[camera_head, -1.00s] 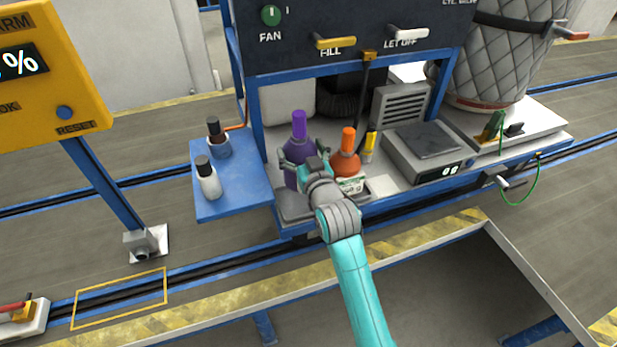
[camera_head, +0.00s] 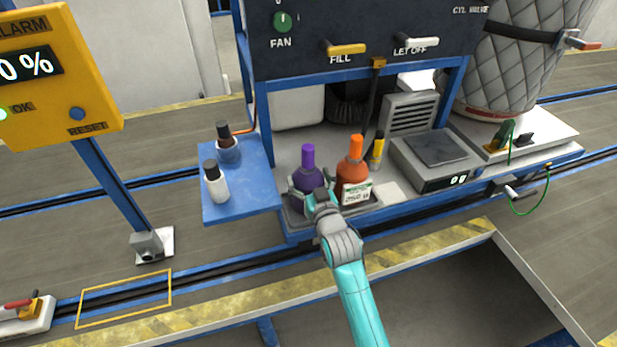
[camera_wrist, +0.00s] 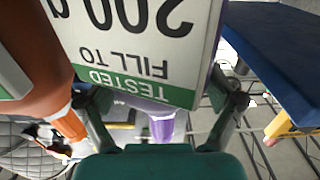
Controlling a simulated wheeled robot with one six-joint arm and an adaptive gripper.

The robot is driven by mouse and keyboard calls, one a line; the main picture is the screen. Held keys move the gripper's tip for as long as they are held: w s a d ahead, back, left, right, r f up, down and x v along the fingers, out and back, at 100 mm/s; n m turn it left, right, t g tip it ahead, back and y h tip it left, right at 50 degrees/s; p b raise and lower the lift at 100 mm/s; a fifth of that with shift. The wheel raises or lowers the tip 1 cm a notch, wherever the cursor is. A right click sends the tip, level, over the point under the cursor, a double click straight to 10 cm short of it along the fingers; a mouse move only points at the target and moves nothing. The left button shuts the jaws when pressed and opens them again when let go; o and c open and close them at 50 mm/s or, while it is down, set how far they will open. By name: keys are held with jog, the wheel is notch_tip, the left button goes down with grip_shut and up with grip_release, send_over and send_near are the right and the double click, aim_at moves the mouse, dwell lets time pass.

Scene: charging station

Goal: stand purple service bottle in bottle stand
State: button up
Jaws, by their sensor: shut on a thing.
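The purple service bottle (camera_head: 308,157) stands upright at the left front of the station shelf, with its body partly hidden by my gripper. My gripper (camera_head: 312,193) is shut around the bottle's body from the front. In the wrist view the picture is upside down; the purple neck (camera_wrist: 162,127) shows between the fingers, below a large white and green label. The bottle stand looks to be the low dark grey tray (camera_head: 296,222) under the bottle. The bottle's base is hidden, so I cannot tell whether it touches the tray.
An orange bottle (camera_head: 354,170) with a label stands close to the right of the purple one. A yellow tube (camera_head: 376,150) and a scale (camera_head: 436,160) are farther right. A blue side shelf (camera_head: 240,195) holds two small bottles to the left.

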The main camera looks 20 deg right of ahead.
jog(key=o, duration=1.5)
jog(key=shift+f, duration=0.1)
jog(key=s, duration=1.2)
jog(key=shift+s, duration=0.15)
